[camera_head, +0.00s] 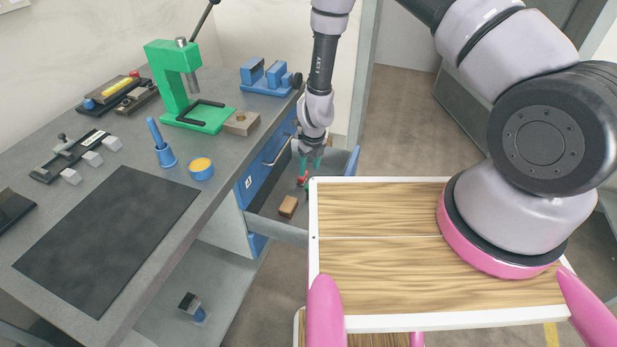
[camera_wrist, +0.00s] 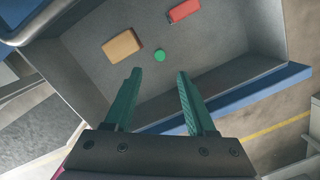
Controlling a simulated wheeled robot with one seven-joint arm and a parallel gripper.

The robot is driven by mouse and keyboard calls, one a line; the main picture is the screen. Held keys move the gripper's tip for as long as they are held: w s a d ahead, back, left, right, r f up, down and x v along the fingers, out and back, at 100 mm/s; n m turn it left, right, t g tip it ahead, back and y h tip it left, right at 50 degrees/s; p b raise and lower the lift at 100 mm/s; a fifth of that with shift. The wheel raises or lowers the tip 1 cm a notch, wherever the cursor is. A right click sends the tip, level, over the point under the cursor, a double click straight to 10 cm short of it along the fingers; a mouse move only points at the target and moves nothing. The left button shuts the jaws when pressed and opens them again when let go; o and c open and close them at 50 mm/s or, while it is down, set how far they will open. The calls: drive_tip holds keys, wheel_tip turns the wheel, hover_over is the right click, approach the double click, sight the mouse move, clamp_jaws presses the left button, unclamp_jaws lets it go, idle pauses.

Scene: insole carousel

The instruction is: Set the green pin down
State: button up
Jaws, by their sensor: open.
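The green pin (camera_wrist: 159,55) shows in the wrist view as a small round green disc inside the open grey drawer (camera_wrist: 215,60). I see it nearly end-on, so its length is hidden. It sits between a tan block and a red block. My gripper (camera_wrist: 157,75) is open, with its teal fingers spread and nothing between them. The pin appears just beyond the fingertips, apart from both. In the head view my gripper (camera_head: 310,163) hangs pointing down over the drawer (camera_head: 275,228), and I cannot make out the pin there.
The tan block (camera_wrist: 122,45) and red block (camera_wrist: 184,11) lie on the drawer floor. The drawer walls stand close around my gripper. The workbench (camera_head: 215,190) is at left, with a green press (camera_head: 176,80) and blue cup (camera_head: 166,156). A wood-topped surface (camera_head: 380,265) is in front.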

drive_tip(key=shift+s+d+r, duration=0.1)
drive_tip(key=shift+r, duration=1.25)
drive_tip(key=w+d+r+n+t+y, duration=0.1)
drive_tip(key=w+d+r+n, duration=0.2)
drive_tip(key=r, duration=1)
drive_tip(key=d+r+n+t+y, duration=0.15)
drive_tip(key=r+n, duration=0.35)
drive_tip(key=r, duration=0.8)
drive_tip(key=w+d+r+n+y, duration=0.15)
drive_tip(key=d+r+n, duration=0.25)
drive_tip(key=r, duration=1)
drive_tip(key=s+d+r+n+t+h, duration=0.1)
drive_tip(key=s+d+r+n, duration=0.25)
drive_tip(key=r, duration=0.25)
drive_tip(key=s+d+r+n+t, duration=0.1)
drive_tip(key=s+d+r+n, duration=0.3)
drive_tip(key=r, duration=0.3)
drive_tip(key=s+d+r+n+h, duration=0.1)
drive_tip(key=s+d, duration=0.3)
drive_tip(key=s, duration=0.4)
drive_tip(key=s+d+r+n+t, duration=0.1)
drive_tip(key=s+d+r+n, duration=0.3)
drive_tip(key=s, duration=0.3)
drive_tip(key=shift+s+d+r+h, duration=0.15)
drive_tip(key=shift+s+r+h, duration=0.15)
drive_tip(key=shift+s+h, duration=0.1)
